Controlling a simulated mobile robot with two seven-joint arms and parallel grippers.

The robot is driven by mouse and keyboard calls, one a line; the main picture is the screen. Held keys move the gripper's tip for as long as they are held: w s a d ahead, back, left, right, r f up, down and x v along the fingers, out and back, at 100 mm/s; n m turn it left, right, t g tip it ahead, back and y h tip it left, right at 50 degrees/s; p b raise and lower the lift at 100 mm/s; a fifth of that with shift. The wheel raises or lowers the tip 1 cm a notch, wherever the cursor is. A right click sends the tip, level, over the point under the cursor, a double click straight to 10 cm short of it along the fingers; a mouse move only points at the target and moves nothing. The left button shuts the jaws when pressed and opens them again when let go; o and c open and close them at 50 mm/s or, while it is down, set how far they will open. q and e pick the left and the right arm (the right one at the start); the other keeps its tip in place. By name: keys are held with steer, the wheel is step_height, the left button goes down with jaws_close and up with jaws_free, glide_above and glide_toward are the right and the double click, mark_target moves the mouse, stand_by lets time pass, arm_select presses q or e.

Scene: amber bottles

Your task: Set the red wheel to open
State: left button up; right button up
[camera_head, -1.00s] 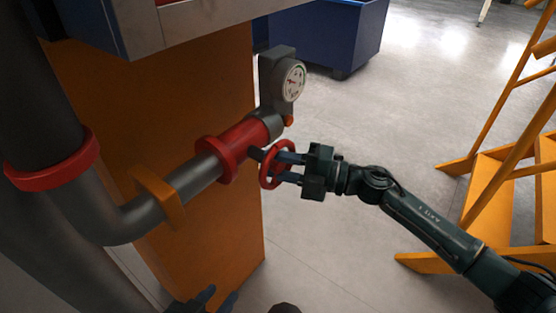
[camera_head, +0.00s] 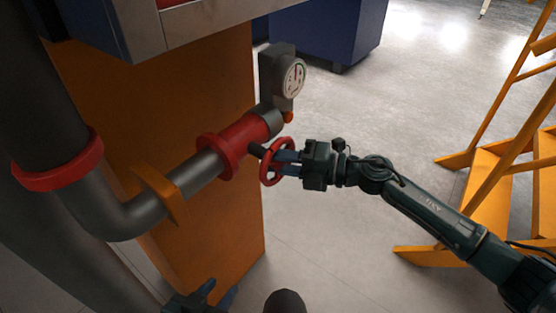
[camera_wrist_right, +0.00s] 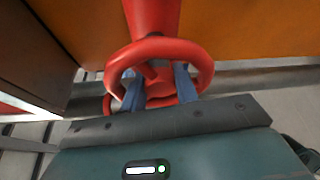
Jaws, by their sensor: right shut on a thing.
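The red wheel (camera_head: 265,173) sits on a short dark stem on the side of the red valve body (camera_head: 243,137). My right gripper (camera_head: 283,164) comes from the right, its blue fingers at the wheel. In the right wrist view the fingers (camera_wrist_right: 158,86) reach inside the red wheel's rim (camera_wrist_right: 152,47), on either side of its middle, and are shut on it. The spokes are partly hidden. My left gripper (camera_head: 217,293) is at the bottom edge, its two fingers apart and empty, well away from the wheel.
A round gauge (camera_head: 292,77) stands above the valve. A grey pipe (camera_head: 199,171) with an orange clamp (camera_head: 162,193) runs left past an orange panel (camera_head: 225,220). Orange steps (camera_head: 480,200) stand at the right. Open floor lies between.

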steer(key=o, duration=0.7)
steer(key=f+b+v, duration=0.1)
steer(key=b+v, duration=0.1)
steer(key=v, duration=1.1)
steer(key=shift+r, duration=0.45)
steer(key=shift+d, duration=0.1)
